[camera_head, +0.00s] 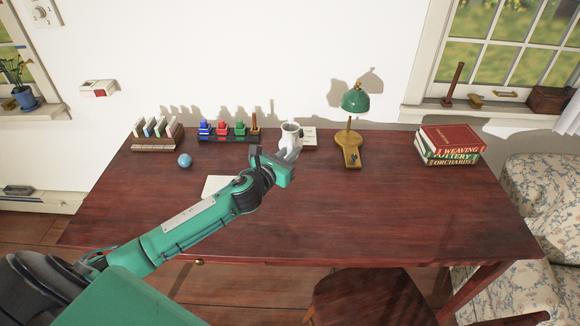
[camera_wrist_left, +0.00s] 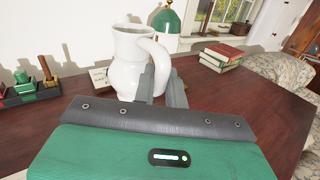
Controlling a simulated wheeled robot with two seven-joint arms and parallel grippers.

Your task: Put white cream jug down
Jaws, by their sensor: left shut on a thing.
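The white cream jug (camera_head: 291,131) is over the back middle of the desk in the head view. It fills the upper middle of the left wrist view (camera_wrist_left: 128,62), upright, with its handle toward my gripper. My left gripper (camera_head: 287,150) is shut on the jug's handle; its grey fingers also show in the left wrist view (camera_wrist_left: 161,84). Whether the jug's base touches the desk (camera_head: 330,210) is hidden by the gripper. My right gripper is not in view.
Left of the jug stands an ink bottle rack (camera_head: 231,138) with a stamp. A card (camera_head: 309,138) is just behind it. A green lamp (camera_head: 352,140) stands to the right, and stacked books (camera_head: 448,145) lie farther right. A blue ball (camera_head: 184,160) sits left. The desk's front right is clear.

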